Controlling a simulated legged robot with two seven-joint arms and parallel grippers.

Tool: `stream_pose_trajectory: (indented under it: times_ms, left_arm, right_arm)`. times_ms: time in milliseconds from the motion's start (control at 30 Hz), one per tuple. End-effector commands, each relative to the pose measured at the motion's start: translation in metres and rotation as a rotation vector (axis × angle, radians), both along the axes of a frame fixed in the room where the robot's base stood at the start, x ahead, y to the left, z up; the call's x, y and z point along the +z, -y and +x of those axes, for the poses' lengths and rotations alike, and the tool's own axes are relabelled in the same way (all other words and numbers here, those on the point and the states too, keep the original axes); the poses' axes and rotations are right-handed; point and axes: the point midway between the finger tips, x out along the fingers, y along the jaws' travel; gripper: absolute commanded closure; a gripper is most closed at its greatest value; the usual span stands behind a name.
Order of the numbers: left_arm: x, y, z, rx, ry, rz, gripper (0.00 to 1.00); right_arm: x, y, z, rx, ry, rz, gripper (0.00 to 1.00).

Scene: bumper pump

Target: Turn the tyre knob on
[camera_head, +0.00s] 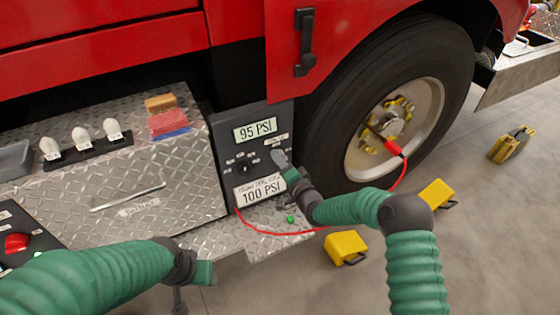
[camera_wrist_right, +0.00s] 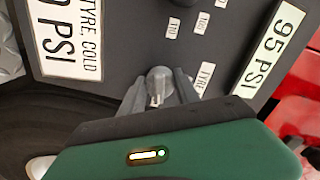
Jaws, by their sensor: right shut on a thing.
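The dark control panel (camera_head: 228,150) is on the truck's side, left of the wheel. It has a 95 PSI display (camera_head: 255,130) and a plate reading 100 PSI (camera_head: 259,190). My right gripper (camera_head: 279,157) is at the panel's right side. In the right wrist view its fingers are shut on a grey knob (camera_wrist_right: 159,80), beside a label (camera_wrist_right: 204,78) reading TYRE. The fingers cover the knob's sides. My left gripper (camera_head: 190,272) is low at the left, away from the panel, and its fingers are not clear.
A red hose (camera_head: 275,232) runs from the panel past my right arm to the wheel (camera_head: 395,125). Yellow chocks (camera_head: 345,247) lie on the floor. A metal box (camera_head: 85,190) with white switches (camera_head: 80,137) stands left of the panel. Another panel knob (camera_head: 243,164) is close by.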

Motion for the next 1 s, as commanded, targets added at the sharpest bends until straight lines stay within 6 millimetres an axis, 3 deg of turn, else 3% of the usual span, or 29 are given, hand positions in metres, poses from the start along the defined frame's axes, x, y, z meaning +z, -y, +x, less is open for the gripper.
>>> stream_pose_trajectory:
  times_ms: [400, 933, 967, 1000]
  left_arm:
    - [-0.0014, 0.0000, 0.0000, 0.000, 0.000, 0.000, 0.48]
    - [-0.0014, 0.0000, 0.0000, 0.000, 0.000, 0.000, 0.48]
    - [-0.0015, 0.0000, 0.0000, 0.000, 0.000, 0.000, 0.48]
    - [-0.0015, 0.0000, 0.0000, 0.000, 0.000, 0.000, 0.48]
  right_arm:
    - [-0.0028, 0.0030, 0.0002, -0.005, -0.087, 0.158, 1.00]
    - [-0.0038, 0.0033, 0.0002, -0.006, -0.099, 0.176, 1.00]
    - [-0.0038, 0.0033, 0.0002, -0.005, -0.099, 0.176, 0.58]
    - [-0.0037, 0.0031, 0.0002, -0.005, -0.099, 0.176, 0.53]
